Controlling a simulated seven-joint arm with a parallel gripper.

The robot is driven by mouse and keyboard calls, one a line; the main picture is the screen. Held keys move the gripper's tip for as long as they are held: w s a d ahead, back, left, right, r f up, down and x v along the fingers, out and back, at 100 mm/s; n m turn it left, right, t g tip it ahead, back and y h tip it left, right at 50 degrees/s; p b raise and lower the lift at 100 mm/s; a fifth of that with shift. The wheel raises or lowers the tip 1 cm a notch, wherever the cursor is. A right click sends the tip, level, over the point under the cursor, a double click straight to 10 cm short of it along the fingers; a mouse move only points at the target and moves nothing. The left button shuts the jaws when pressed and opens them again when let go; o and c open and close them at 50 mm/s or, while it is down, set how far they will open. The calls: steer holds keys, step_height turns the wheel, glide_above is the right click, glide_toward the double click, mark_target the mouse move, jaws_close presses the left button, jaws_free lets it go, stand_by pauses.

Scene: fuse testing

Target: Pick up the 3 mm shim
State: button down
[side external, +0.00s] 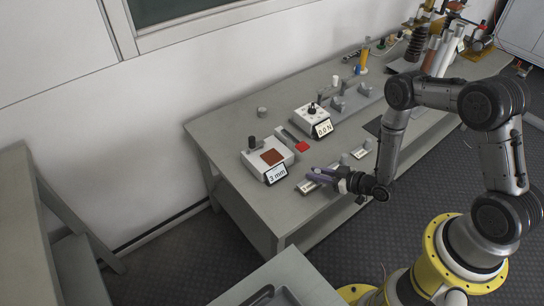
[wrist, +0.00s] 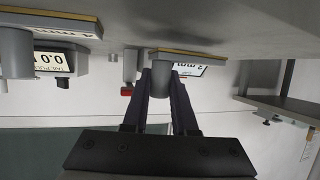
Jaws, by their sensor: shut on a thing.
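My gripper (side external: 318,173) is at the front of the bench in the side view, over the nearest of several labelled shim plates. In the wrist view, its dark fingers (wrist: 165,77) are shut on the grey post (wrist: 168,61) of a shim plate with a yellowish edge (wrist: 187,53). The held shim's own label cannot be read. Another shim (wrist: 55,20) with a grey post and a "4 mm" label shows at the left of the wrist view. I cannot tell whether the held plate is clear of the bench top.
A white box (side external: 250,160) with a brown pad and a "3 mm" display stands behind my gripper. A second box (side external: 308,117) reads "0.0 N", with a small red block (side external: 302,147) near it. Tools crowd the far end.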

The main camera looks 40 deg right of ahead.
mark_target(317, 171)
steer(key=shift+r, duration=2.15)
